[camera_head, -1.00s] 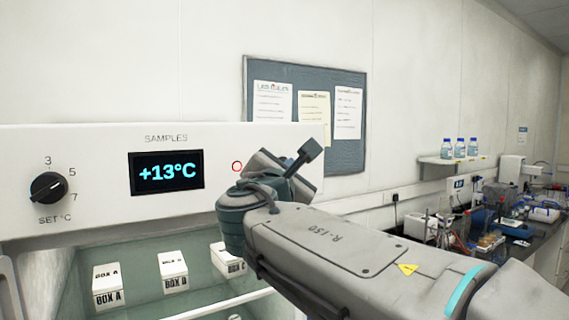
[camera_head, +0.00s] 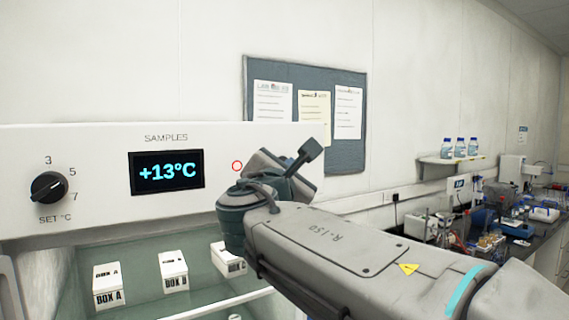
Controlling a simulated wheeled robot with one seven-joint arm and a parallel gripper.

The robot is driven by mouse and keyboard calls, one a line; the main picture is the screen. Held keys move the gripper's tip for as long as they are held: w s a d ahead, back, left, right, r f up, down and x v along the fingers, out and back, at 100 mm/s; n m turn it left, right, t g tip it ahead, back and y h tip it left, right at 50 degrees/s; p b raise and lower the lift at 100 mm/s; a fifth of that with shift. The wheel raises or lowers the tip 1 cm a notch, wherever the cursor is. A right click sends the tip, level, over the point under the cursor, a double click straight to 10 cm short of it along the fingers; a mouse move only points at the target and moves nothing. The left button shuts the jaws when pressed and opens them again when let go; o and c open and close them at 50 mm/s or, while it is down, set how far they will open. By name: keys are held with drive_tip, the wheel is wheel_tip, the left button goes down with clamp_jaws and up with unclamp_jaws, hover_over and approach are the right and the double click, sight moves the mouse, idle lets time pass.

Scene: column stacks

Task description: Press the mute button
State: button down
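The white control panel (camera_head: 80,145) of a sample fridge spans the left of the head view. It carries a dark display (camera_head: 166,172) reading +13°C, under the label SAMPLES. A small red ring (camera_head: 237,166) shows on the panel right of the display, beside my arm's end. No mute label is visible; my arm hides the panel's right part, so I cannot tell whether the button is there. My gripper (camera_head: 311,150) shows partly as a dark end piece in front of the panel's right end. Its fingers cannot be made out, nor any contact with the panel.
A black dial (camera_head: 48,187) marked SET °C sits at the panel's left. Below, the open fridge holds white boxes, including BOX A (camera_head: 107,286). A pinboard (camera_head: 351,155) hangs behind. A cluttered bench (camera_head: 480,250) and a shelf (camera_head: 452,160) of bottles stand at right.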

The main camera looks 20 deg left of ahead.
drive_tip(key=shift+w+a, duration=0.1)
idle(0.7)
drive_tip(key=shift+w+a, duration=0.2)
drive_tip(key=shift+w+a, duration=0.25)
drive_tip(key=shift+a, duration=0.05)
idle(0.8)
idle(0.3)
drive_tip(key=shift+s+d+b, duration=0.4)
drive_tip(key=shift+s+d, duration=0.1)
drive_tip(key=shift+d, duration=0.1)
drive_tip(key=s+d+b, duration=0.2)
drive_tip(key=s+d, duration=0.1)
drive_tip(key=shift+s+d, duration=0.15)
drive_tip(key=shift+d, duration=0.25)
